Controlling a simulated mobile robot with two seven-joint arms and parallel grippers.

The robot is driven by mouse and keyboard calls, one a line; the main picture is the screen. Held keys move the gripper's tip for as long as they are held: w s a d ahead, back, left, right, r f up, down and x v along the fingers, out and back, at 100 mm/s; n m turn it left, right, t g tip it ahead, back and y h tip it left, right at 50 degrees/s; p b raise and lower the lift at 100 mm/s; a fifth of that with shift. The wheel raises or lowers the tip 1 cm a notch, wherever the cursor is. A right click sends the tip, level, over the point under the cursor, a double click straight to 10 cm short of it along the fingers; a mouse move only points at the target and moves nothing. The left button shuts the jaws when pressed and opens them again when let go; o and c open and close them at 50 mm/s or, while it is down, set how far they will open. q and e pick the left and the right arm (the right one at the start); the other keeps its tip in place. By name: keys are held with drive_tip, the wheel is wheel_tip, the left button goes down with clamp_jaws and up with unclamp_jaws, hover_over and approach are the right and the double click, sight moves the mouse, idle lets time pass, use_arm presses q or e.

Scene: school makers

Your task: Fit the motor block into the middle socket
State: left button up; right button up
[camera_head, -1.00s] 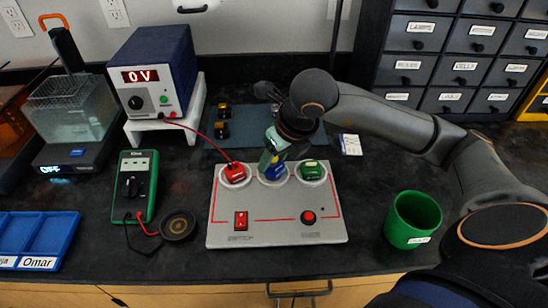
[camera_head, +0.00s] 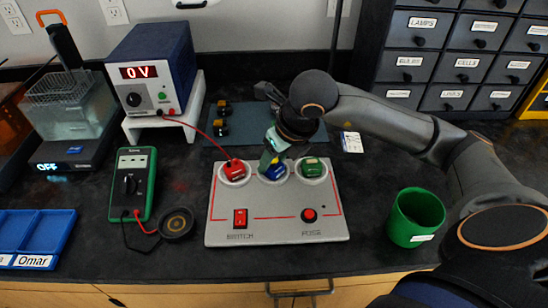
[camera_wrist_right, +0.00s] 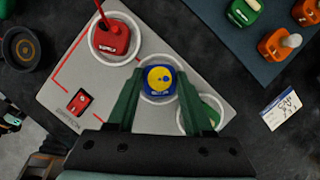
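The motor block, a blue block (camera_head: 275,171) with a yellow round top, is at the middle socket of the grey board. In the right wrist view it (camera_wrist_right: 161,81) sits inside the white ring of the middle socket (camera_wrist_right: 158,99). I cannot tell whether it is fully seated. My right gripper (camera_head: 270,162) comes down over it from above. Its green fingers (camera_wrist_right: 161,76) lie along both sides of the block and appear shut on it. The grey board (camera_head: 275,230) lies flat on the bench. My left gripper is out of view.
A red block (camera_head: 235,170) fills the left socket, wired to the power supply (camera_head: 150,75) reading 0 V. A green block (camera_head: 312,166) fills the right socket. A green cup (camera_head: 415,218) stands right, a multimeter (camera_head: 133,185) left. A blue-grey mat (camera_head: 305,132) lies behind.

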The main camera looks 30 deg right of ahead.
drive_tip(key=shift+o, duration=0.8)
drive_tip(key=shift+s+d+r+p, duration=0.15)
drive_tip(key=shift+r+p, duration=0.25)
drive_tip(key=shift+r, duration=0.2)
drive_tip(key=shift+s+r+p, duration=0.3)
drive_tip(key=shift+r+p, duration=0.1)
drive_tip(key=shift+r, duration=0.25)
drive_tip(key=p+v, duration=0.4)
drive_tip(key=v, duration=0.4)
drive_tip(key=shift+r+p, duration=0.15)
drive_tip(key=shift+p, duration=0.15)
drive_tip(key=shift+s, duration=0.1)
